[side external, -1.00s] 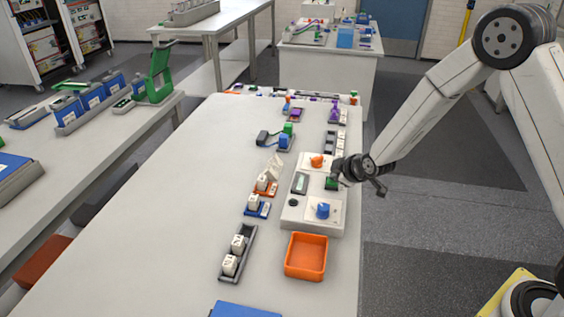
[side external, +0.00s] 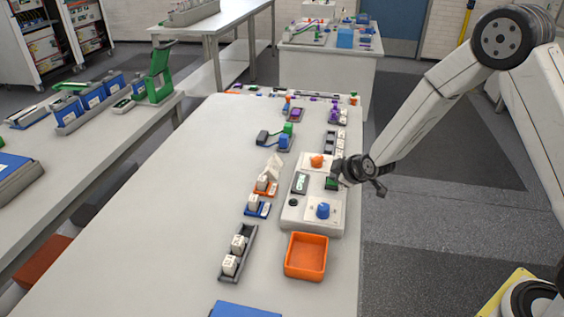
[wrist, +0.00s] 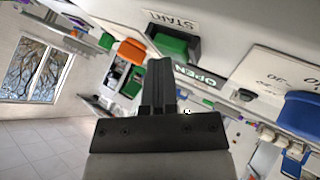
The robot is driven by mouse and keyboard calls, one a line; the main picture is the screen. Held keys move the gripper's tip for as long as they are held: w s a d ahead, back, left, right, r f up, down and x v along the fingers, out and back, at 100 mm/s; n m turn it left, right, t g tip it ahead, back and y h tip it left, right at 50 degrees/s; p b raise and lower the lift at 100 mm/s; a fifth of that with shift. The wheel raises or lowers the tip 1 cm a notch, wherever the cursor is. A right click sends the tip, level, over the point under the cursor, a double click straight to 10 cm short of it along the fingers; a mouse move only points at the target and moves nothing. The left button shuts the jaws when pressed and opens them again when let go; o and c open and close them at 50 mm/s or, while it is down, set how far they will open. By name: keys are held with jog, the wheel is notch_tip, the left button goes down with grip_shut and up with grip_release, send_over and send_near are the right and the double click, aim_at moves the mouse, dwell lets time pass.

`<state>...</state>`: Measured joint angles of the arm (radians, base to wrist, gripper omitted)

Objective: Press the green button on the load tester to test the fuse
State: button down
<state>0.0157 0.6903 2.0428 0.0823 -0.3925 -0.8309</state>
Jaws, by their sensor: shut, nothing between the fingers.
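The load tester (side external: 297,213) is a pale box along the right side of the bench, with an orange knob (side external: 317,161), a blue knob (side external: 323,211) and a display (side external: 299,183). Its green button (side external: 331,184) also shows in the wrist view (wrist: 176,46), beside a START label. The display reads OPEN in the wrist view (wrist: 194,77). My gripper (side external: 338,174) is shut and empty, its fingertips (wrist: 160,66) right at the green button. I cannot tell whether they touch or press it. I cannot make out which thing is the fuse.
An orange tray (side external: 305,270) stands just in front of the tester. To its left are white blocks in an orange holder (side external: 266,190), a blue holder (side external: 258,212) and a grey rack (side external: 238,253). The bench's left half is mostly clear.

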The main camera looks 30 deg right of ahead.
aim_at(337, 185)
jog(key=shift+r, duration=0.8)
jog(key=shift+r, duration=2.5)
jog(key=shift+s+a+r, duration=0.1)
jog(key=shift+s, duration=0.45)
jog(key=s+a+m+g, duration=0.1)
jog(key=s+m+g, duration=0.5)
jog(key=s, duration=1.6)
jog(key=shift+r+m+g, duration=0.3)
jog(key=shift+m, duration=0.9)
jog(key=shift+a, duration=0.1)
